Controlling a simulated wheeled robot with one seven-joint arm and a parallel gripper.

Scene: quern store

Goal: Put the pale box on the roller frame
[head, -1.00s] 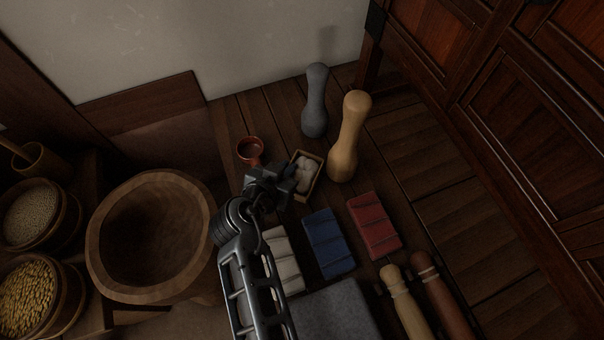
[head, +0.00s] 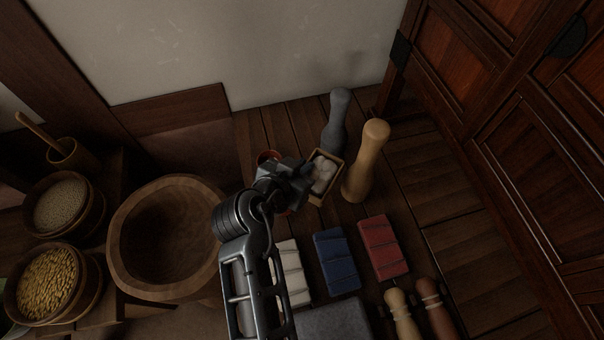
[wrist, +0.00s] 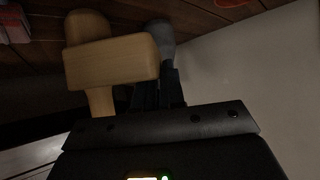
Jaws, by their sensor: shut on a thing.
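The pale box (head: 325,178) is a small, light-wood open box with several whitish lumps in it. In the head view it sits at the right of my gripper (head: 305,174), just left of the tan bottle-shaped post. My gripper is shut on it. In the wrist view the box's plain pale side (wrist: 112,62) lies across the fingertips (wrist: 158,88). I cannot tell its exact height above the floor. Two turned wooden rollers, one pale (head: 403,315) and one brown (head: 436,308), show at the bottom edge, cut off; they may belong to the roller frame.
A grey post (head: 337,122) and a tan post (head: 366,160) stand close by the box. A red cup (head: 268,157) is partly hidden behind my gripper. White, blue (head: 336,261) and red (head: 382,248) blocks lie nearer. A large wooden bowl (head: 120,270) stands left, cabinet doors (head: 525,180) right.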

